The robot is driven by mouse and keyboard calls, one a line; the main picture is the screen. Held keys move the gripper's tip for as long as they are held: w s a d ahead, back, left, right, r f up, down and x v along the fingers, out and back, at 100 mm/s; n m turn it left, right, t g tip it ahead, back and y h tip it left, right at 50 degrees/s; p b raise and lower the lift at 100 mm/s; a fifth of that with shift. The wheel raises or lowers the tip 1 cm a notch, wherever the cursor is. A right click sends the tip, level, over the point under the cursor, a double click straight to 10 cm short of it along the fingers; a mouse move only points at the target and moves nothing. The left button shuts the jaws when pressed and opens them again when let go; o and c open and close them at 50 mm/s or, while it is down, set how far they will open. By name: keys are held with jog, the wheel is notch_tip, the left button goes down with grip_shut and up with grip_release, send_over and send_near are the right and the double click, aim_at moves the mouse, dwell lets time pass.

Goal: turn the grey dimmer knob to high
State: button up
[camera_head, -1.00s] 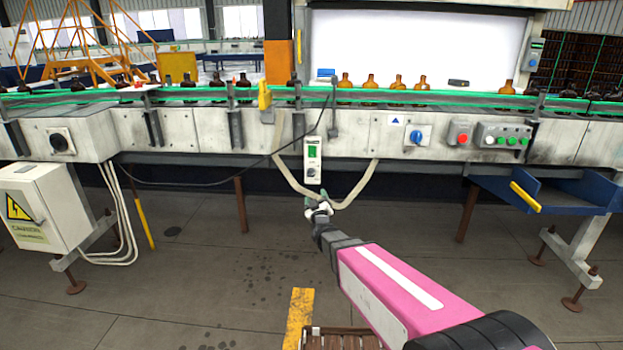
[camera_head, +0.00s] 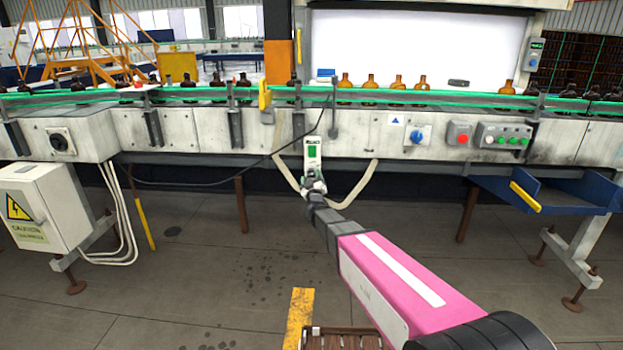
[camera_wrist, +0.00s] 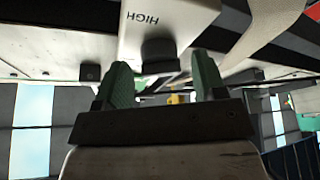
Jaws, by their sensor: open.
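The dimmer is a narrow white box (camera_head: 312,152) with a green panel, hanging on the front of the conveyor in the head view. Its lower part, with the knob, is hidden there behind my gripper (camera_head: 313,186). In the wrist view the box (camera_wrist: 190,22) is upside down, with the word HIGH on it. The dark grey knob (camera_wrist: 159,52) sticks out of it. My gripper (camera_wrist: 160,85) is open, its two green fingers apart on either side of the knob's line. I cannot tell whether they touch the knob, or where it points.
A blue rotary switch (camera_head: 417,137), a red button (camera_head: 459,138) and a green button box (camera_head: 503,136) sit on the panel to the right. Beige hoses (camera_head: 357,187) loop beside the dimmer. A blue chute (camera_head: 543,190) juts out at right.

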jog(key=shift+w+r, duration=0.1)
jog(key=shift+w, duration=0.15)
jog(key=c, duration=0.9)
jog(key=shift+a+m, duration=0.1)
jog(key=shift+m, duration=0.4)
jog(key=m+h, duration=0.2)
jog(key=m, duration=0.1)
jog(key=m+h, duration=0.1)
jog(key=m, duration=0.2)
jog(key=shift+a+m+t+h, duration=0.15)
jog(key=shift+m+t+h, duration=0.25)
jog(key=m+h, duration=0.2)
jog(key=m, duration=0.2)
jog(key=m+g+h, duration=0.1)
jog(key=m+h, duration=0.1)
jog(key=m, duration=0.3)
jog(key=shift+a+h, duration=0.1)
jog(key=shift+h, duration=0.3)
jog(key=shift+m, duration=0.4)
jog(key=o, duration=0.9)
